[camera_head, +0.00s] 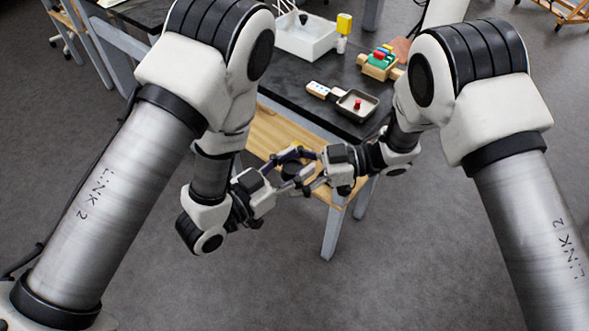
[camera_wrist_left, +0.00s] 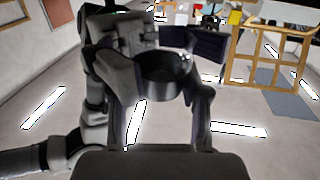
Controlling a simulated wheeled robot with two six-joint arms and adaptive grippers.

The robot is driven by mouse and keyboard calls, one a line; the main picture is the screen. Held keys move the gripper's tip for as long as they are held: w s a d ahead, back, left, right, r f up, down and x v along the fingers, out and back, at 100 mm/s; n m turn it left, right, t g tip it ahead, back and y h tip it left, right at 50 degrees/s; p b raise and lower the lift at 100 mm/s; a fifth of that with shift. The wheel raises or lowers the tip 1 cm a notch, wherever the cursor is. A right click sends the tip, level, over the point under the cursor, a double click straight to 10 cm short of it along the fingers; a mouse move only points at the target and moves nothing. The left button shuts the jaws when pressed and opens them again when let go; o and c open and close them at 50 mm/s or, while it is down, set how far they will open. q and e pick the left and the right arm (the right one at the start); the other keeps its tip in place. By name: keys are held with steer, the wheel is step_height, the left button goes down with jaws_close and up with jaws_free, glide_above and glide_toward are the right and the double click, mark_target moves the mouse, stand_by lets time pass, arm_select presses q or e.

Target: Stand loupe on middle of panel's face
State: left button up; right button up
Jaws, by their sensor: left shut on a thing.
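The loupe, a small dark round cup-like piece (camera_head: 291,169), is between the fingers of my left gripper (camera_head: 287,172), above the wooden surface. In the left wrist view the loupe (camera_wrist_left: 165,72) shows as a dark ring, with a left gripper finger on each side. My right gripper (camera_head: 310,173) faces the left one, its fingers close to the loupe. Whether they touch or grip it is hard to tell.
The dark table (camera_head: 290,85) holds a white tray (camera_head: 305,38), a yellow-topped bottle (camera_head: 343,31), a wooden holder with coloured pieces (camera_head: 379,65) and a grey pan with a red piece (camera_head: 357,103). A lower wooden table (camera_head: 264,132) stands in front.

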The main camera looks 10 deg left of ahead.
steer(key=shift+w, duration=0.1)
steer(key=c, duration=1)
arm_select(q)
steer(key=o, duration=0.9)
steer(key=shift+c, duration=0.2)
arm_select(e)
steer(key=shift+c, duration=0.2)
arm_select(q)
steer(key=shift+o, duration=1.4)
arm_select(e)
steer(key=shift+c, duration=0.6)
